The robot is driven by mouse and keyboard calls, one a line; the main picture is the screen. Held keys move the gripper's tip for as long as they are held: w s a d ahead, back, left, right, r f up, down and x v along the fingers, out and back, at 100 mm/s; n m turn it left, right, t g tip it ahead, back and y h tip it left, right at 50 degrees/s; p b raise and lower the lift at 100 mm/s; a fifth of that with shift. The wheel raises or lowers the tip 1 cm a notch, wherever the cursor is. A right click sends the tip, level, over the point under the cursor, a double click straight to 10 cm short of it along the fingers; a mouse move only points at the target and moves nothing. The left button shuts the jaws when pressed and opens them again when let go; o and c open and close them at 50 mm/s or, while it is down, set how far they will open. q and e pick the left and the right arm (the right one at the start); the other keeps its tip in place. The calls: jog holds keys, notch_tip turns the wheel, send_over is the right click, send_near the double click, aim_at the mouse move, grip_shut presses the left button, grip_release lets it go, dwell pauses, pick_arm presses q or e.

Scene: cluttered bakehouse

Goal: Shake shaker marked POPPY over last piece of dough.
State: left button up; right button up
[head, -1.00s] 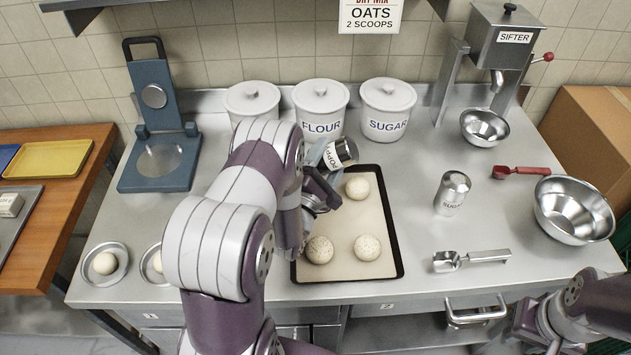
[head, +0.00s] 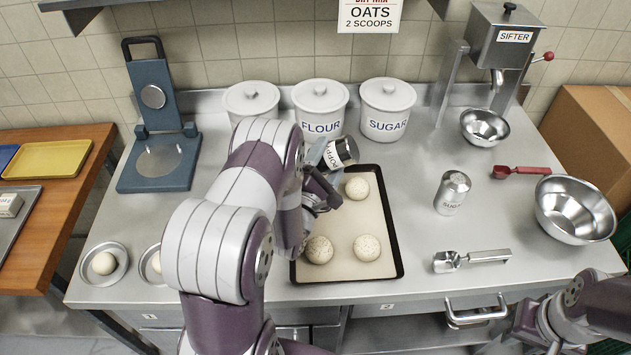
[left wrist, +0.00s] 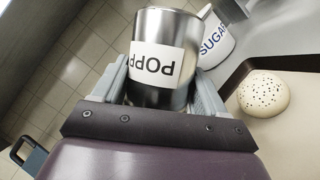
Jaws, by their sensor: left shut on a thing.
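My left gripper (head: 322,182) is shut on the steel POPPY shaker (head: 338,153), held tilted above the baking tray. In the left wrist view the POPPY shaker (left wrist: 160,58) sits between the two fingers of my left gripper (left wrist: 165,85), its label partly readable. The dark-rimmed tray (head: 393,235) holds dough balls at the back right (head: 357,188), front left (head: 319,249) and front right (head: 367,247). These three show specks. A speckled dough ball also shows in the left wrist view (left wrist: 263,94). My left arm hides the tray's back left part. My right gripper is not clearly visible; its arm is at lower right.
A SUGAR shaker (head: 453,192), a metal scoop (head: 471,260), a red scoop (head: 520,172) and a steel bowl (head: 574,209) stand right of the tray. White canisters (head: 388,108) line the back. A blue press (head: 158,150) and dough in small bowls (head: 105,263) are at left.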

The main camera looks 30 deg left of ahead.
pick_arm(q)
jog(key=shift+w, duration=0.2)
jog(key=shift+w+d, duration=0.1)
jog(key=shift+w, duration=0.05)
jog(key=shift+a+b, duration=0.3)
jog(key=shift+a, duration=0.15)
notch_tip(320, 180, up, 8)
jog(key=m+g+p, duration=0.1)
jog(key=m+p, duration=0.3)
jog(key=p, duration=0.2)
jog(key=m+g+h+p, duration=0.1)
jog(key=m+g+p, duration=0.1)
jog(key=m+p, duration=0.2)
jog(key=shift+f+p, duration=0.1)
jog(key=shift+p, duration=0.95)
jog(key=shift+m+g+p, duration=0.35)
jog(key=shift+m+g, duration=0.05)
jog(key=shift+m, duration=0.3)
jog(key=shift+f+m, duration=0.2)
jog(key=shift+m, duration=0.1)
jog(key=shift+f, duration=0.15)
jog(key=shift+w, duration=0.15)
